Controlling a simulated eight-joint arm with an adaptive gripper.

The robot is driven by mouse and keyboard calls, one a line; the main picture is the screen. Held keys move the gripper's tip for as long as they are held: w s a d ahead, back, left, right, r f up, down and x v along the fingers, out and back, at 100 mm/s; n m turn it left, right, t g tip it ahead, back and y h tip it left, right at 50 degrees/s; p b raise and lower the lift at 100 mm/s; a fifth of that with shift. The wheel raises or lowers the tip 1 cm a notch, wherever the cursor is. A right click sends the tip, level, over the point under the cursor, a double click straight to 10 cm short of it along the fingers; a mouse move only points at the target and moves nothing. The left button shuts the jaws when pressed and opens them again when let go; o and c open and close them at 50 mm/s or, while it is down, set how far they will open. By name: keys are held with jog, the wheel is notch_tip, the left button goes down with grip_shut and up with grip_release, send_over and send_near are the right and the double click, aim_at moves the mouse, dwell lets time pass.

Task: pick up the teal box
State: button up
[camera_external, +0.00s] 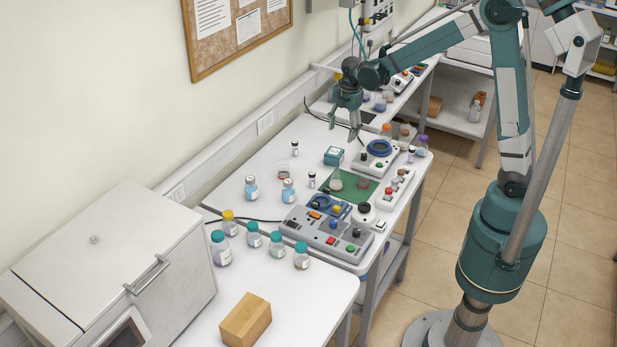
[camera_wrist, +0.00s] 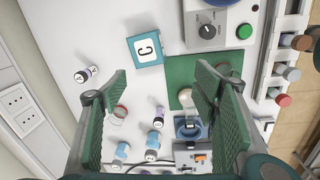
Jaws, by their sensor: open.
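The teal box (camera_external: 334,156) is a small cube on the white table, at the back left corner of the green mat. In the wrist view the teal box (camera_wrist: 147,48) shows a white label with a dark letter C, and lies beyond the fingertips, between them from left to right. My gripper (camera_external: 343,128) hangs above the table over the box area, fingers spread and pointing down. In the wrist view my gripper (camera_wrist: 160,85) has its two green ridged fingers wide apart with nothing between them. The gripper and box are apart.
The green mat (camera_external: 341,194) lies beside the box. A device with a blue ring (camera_external: 379,149) stands close on the right. Small vials (camera_external: 312,179) and blue-liquid bottles (camera_external: 251,188) stand left and in front. A control panel (camera_external: 325,232) sits nearer the front.

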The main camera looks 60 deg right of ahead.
aim_at(334, 151)
jog(key=w+f+n, duration=0.1)
jog(key=f, duration=0.2)
jog(key=w+d+f+n, duration=0.1)
jog(key=w+f, duration=0.1)
jog(key=w+d+f+n+g, duration=0.1)
jog(key=f, duration=0.2)
jog(key=shift+w+d+f, duration=0.15)
jog(key=shift+w+f, duration=0.15)
jog(key=shift+f, duration=1.25)
jog(key=shift+f, duration=0.15)
jog(key=shift+f, duration=2.5)
jog(key=shift+s, duration=0.1)
jog(key=c, duration=1)
